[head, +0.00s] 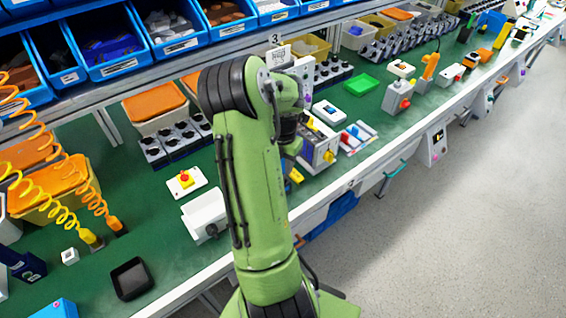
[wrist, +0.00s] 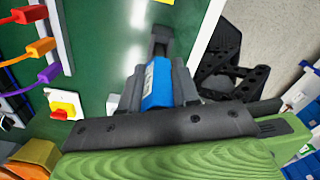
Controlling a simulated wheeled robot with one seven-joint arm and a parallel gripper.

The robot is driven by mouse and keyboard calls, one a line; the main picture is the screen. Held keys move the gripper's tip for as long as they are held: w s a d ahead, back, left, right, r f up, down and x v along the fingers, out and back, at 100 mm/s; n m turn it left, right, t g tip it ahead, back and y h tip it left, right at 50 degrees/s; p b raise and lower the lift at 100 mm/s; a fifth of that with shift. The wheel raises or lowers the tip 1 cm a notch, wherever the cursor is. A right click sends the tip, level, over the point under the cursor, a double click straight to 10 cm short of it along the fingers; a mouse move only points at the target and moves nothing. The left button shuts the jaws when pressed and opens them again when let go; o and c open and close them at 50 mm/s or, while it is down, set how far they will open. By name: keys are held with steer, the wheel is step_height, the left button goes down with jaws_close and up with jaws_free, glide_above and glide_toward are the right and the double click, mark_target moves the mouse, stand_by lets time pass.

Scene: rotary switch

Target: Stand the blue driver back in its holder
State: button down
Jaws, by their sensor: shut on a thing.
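The blue driver (wrist: 157,85) is between the grey fingers of my gripper (wrist: 160,72) in the wrist view. My gripper is shut on it. A dark narrow part (wrist: 162,38) shows just beyond the blue body; I cannot tell whether it belongs to the driver. The green bench lies behind it in the picture. In the head view my green arm covers most of the gripper, and I cannot make out the driver there. I cannot clearly pick out the driver's holder in either view.
The green bench (head: 85,275) is crowded. A red-and-yellow switch on a white base (head: 185,180) and a white box (head: 205,214) stand left of my arm. A black tray (head: 130,279) lies near the front edge. Blue bins (head: 110,68) line the back. Orange, red and purple plugs (wrist: 48,73) show in the wrist view.

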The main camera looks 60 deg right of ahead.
steer(key=shift+f+b, duration=2.15)
steer(key=shift+f, duration=0.45)
steer(key=c, duration=0.8)
jaws_free()
steer(key=shift+r, duration=0.1)
steer(key=shift+o, duration=0.2)
step_height(320, 180, up, 16)
steer(key=p, duration=0.4)
